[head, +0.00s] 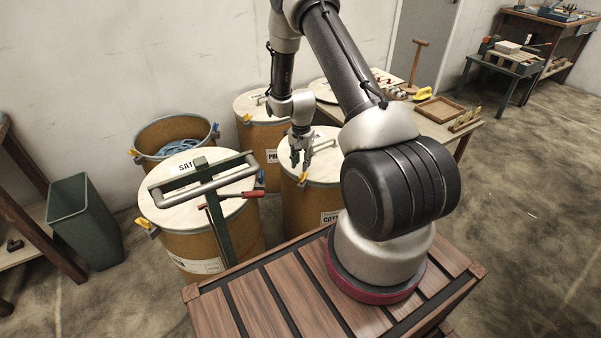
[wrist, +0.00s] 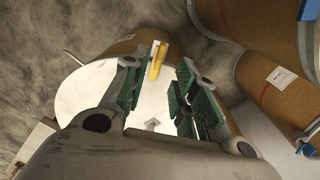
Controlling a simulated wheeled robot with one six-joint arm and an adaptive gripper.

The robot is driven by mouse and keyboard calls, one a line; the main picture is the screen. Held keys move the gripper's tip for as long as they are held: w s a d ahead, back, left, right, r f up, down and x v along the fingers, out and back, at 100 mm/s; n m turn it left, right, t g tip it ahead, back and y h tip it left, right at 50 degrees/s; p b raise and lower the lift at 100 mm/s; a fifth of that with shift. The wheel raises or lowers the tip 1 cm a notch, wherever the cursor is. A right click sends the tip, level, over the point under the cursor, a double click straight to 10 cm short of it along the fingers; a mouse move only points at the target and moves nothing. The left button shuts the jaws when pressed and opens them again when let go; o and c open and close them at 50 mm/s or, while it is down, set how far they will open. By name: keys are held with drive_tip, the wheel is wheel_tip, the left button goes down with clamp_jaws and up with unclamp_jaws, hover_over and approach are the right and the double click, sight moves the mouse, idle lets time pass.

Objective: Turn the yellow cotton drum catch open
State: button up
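In the wrist view the yellow catch (wrist: 156,60) stands at the rim of the pale lid (wrist: 90,92), in the gap between the green-padded fingertips of my gripper (wrist: 158,68). The fingers are open and apart, with no clear contact on the catch. How far the catch lies beyond the tips is hard to tell.
The satin-labelled drum (head: 200,235) with a grey bar handle stands left, with an upright green post (head: 217,225) before it. An open drum (head: 172,132) and another lidded drum (head: 262,133) stand behind. A green bin (head: 85,225) is far left. A worktable (head: 462,133) is right.

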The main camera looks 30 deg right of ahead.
sight(301, 175)
wheel_tip(301, 175, down, 6)
drive_tip(key=shift+r, duration=0.2)
clamp_jaws()
